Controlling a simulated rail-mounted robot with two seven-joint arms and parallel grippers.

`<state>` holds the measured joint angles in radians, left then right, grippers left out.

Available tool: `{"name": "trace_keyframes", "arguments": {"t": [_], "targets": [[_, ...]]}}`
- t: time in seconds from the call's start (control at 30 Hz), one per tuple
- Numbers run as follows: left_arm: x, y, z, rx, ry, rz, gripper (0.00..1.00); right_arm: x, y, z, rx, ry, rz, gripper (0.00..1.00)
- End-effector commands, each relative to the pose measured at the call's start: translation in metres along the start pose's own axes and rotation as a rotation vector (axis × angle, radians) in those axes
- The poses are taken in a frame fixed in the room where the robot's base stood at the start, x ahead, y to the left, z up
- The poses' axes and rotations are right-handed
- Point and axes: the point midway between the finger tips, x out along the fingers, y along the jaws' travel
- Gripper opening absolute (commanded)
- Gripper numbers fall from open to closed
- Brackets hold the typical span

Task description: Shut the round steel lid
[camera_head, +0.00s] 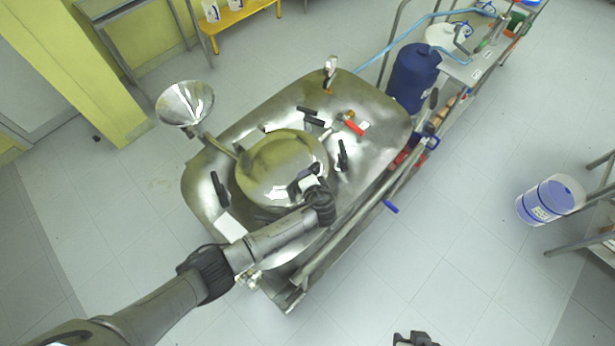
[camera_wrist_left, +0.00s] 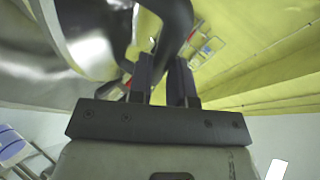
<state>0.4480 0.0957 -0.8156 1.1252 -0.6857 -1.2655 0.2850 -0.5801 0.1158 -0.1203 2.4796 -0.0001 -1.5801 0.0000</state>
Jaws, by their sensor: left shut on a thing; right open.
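The round steel lid (camera_head: 275,160) lies over the top of the steel reactor vessel (camera_head: 375,105). I cannot tell whether its rim is fully seated. My left gripper (camera_head: 312,184) is at the lid's near right edge. In the left wrist view its fingers (camera_wrist_left: 167,85) are shut on a dark curved handle (camera_wrist_left: 177,25), with shiny curved steel to the left. The arm and gripper hide the handle and part of the lid's near rim in the head view. My right gripper (camera_head: 415,341) only just shows at the bottom edge, open and away from the vessel.
A steel funnel (camera_head: 185,103) stands at the vessel's left corner. Black clamps (camera_head: 219,188) and a red-handled valve (camera_head: 353,124) stand around the lid. A blue drum (camera_head: 413,78) is behind right. A white-blue bucket (camera_head: 549,202) stands at the right; the floor before it is clear.

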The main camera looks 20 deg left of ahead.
Motion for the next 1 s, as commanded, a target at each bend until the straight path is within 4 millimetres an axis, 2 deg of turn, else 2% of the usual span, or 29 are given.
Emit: {"name": "trace_keyframes", "arguments": {"t": [0.1,0.13,0.37,0.77,0.87,1.0], "targets": [[0.000,-0.002,0.000,-0.001,-0.001,-0.002,0.00,0.000,0.001,0.000,-0.004,0.000,0.003,0.43],[0.000,-0.002,0.000,-0.001,-0.001,-0.002,0.22,0.000,0.002,0.000,-0.005,0.000,0.004,0.43],[0.000,-0.002,-0.001,-0.001,0.000,-0.002,0.44,0.000,0.003,0.000,-0.009,0.000,0.007,0.43],[-0.005,-0.001,-0.001,-0.001,0.002,-0.001,0.44,-0.001,0.002,0.000,-0.004,0.001,0.004,0.43],[-0.016,0.000,-0.001,-0.002,0.002,0.000,0.44,-0.001,0.001,-0.001,-0.002,0.001,0.002,0.43],[-0.042,0.001,-0.001,-0.003,0.003,0.002,0.44,-0.002,0.000,-0.001,0.001,0.002,0.000,0.43]]}}
